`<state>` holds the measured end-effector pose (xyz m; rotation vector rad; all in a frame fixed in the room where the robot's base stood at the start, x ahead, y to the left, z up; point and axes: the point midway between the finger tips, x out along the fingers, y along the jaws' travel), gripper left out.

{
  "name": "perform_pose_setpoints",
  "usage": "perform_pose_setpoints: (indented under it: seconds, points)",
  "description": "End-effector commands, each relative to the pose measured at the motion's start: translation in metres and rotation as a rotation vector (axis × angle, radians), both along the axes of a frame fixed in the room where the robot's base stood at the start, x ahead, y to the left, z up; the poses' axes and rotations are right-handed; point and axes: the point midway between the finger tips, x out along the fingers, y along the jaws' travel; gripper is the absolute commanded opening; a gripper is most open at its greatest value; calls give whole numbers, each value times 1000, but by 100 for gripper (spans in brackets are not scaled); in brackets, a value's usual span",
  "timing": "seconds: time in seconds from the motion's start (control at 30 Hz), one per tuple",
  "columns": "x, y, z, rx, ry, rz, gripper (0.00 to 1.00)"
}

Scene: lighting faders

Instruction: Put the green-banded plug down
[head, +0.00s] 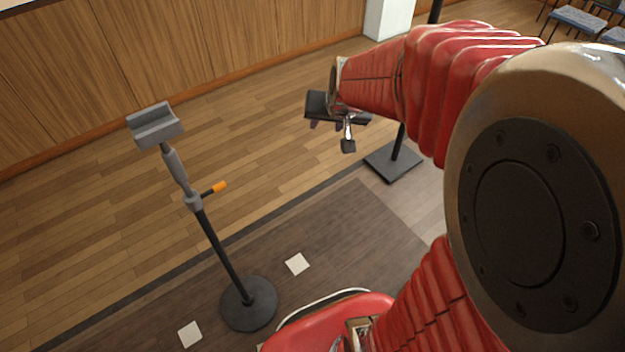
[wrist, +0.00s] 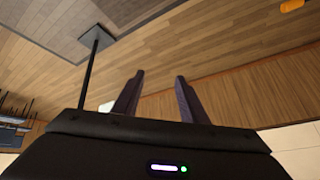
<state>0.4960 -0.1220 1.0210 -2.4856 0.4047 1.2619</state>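My gripper (head: 326,124) is up in the air in the upper middle of the head view, right of the grey stand. In the wrist view my gripper (wrist: 159,76) has its two dark fingers apart, with only floor and wall showing between them. I see no green-banded plug in either view. A small dark block (head: 348,146) on a shiny stem shows just below my gripper in the head view; I cannot tell what it is.
A stand with a grey cradle top (head: 155,126) and an orange-tipped lever (head: 219,187) stands at the left on a round base (head: 248,303). Another stand's square base (head: 393,161) is behind my arm. White floor squares (head: 297,264) lie nearby. Chairs (head: 580,18) are at the far right.

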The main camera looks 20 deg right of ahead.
Motion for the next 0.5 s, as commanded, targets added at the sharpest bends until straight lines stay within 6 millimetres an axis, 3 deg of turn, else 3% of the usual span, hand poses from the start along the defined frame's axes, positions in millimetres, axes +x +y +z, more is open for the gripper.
perform_pose_setpoints:
  seconds: [0.2, 0.5]
  points:
    - [-42, 46, 30, -24, 28, 118, 39]
    - [-110, 92, 54, -66, 76, 264, 39]
